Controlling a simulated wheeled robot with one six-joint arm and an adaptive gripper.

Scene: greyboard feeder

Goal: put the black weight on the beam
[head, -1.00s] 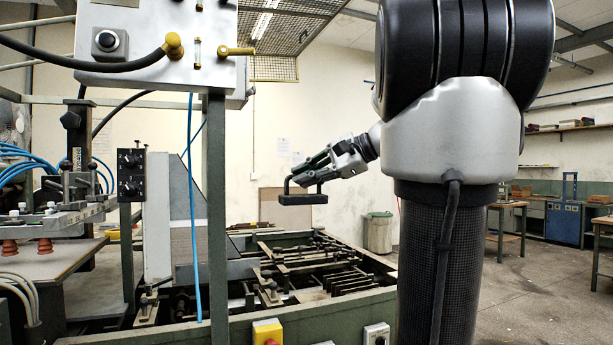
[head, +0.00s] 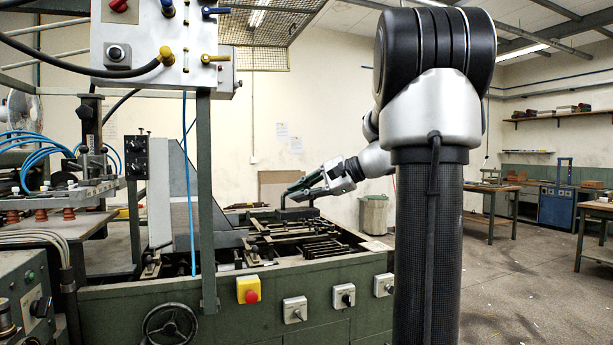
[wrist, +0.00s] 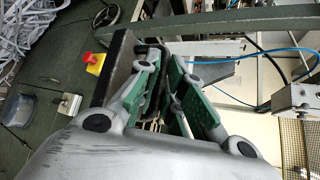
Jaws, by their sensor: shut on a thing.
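The black weight (head: 297,213) is a dark flat block with a loop handle. In the head view my gripper (head: 300,193) is shut on the handle, with the block hanging below the fingers over the far part of the feeder bed. In the wrist view the weight (wrist: 112,68) shows as a dark block beside the green finger pads of my gripper (wrist: 168,62). The fingers hide part of the handle. Several dark bars (head: 322,247) cross the feeder bed below and in front of the weight. I cannot tell which one is the beam, or whether the weight touches anything.
The green feeder frame (head: 225,300) carries a yellow box with a red button (head: 249,290) and grey switch boxes (head: 295,309). A post (head: 207,190) and control panel (head: 155,45) stand at the left. A bin (head: 373,213) stands behind. Floor at the right is open.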

